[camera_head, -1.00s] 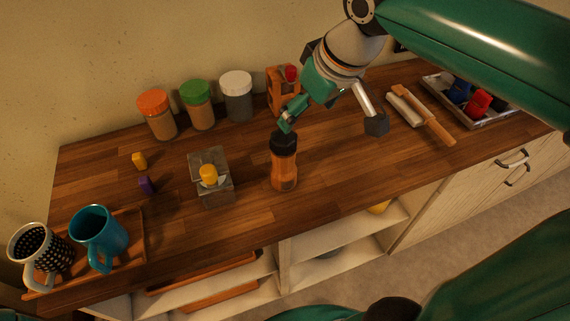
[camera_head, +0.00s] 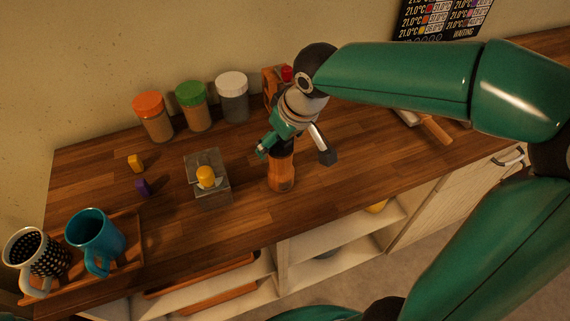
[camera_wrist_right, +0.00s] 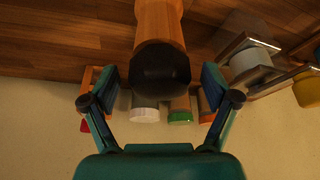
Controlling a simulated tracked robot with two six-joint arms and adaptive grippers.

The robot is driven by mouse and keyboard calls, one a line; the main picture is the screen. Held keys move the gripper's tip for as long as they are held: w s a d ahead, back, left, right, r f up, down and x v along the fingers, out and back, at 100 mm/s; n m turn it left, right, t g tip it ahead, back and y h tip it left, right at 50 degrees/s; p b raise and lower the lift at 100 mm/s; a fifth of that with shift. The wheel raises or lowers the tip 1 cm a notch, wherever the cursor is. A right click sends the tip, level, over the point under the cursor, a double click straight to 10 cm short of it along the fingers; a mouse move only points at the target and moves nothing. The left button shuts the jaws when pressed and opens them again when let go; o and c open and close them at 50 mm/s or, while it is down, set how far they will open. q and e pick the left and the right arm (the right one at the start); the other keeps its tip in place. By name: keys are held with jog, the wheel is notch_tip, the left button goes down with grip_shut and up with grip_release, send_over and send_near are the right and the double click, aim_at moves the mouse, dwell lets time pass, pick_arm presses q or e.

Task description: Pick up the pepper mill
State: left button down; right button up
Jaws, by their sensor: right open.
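The pepper mill (camera_head: 281,172) stands upright on the wooden counter, with an orange-brown body and a dark top. In the right wrist view the pepper mill (camera_wrist_right: 161,50) points its dark top toward the camera, between the spread fingers. My right gripper (camera_head: 296,155) is open around the mill's upper part, one finger on each side. In the right wrist view the fingers of the right gripper (camera_wrist_right: 161,85) are apart from the mill, with a gap on both sides. My left gripper is not in view.
Jars with orange, green and white lids (camera_head: 232,97) and a wooden rack (camera_head: 270,84) stand behind. A tray (camera_head: 131,262) holds two mugs. The counter's front edge is near the mill.

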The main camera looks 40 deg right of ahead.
grip_shut()
dwell(0.5)
jog(key=shift+r, duration=0.1)
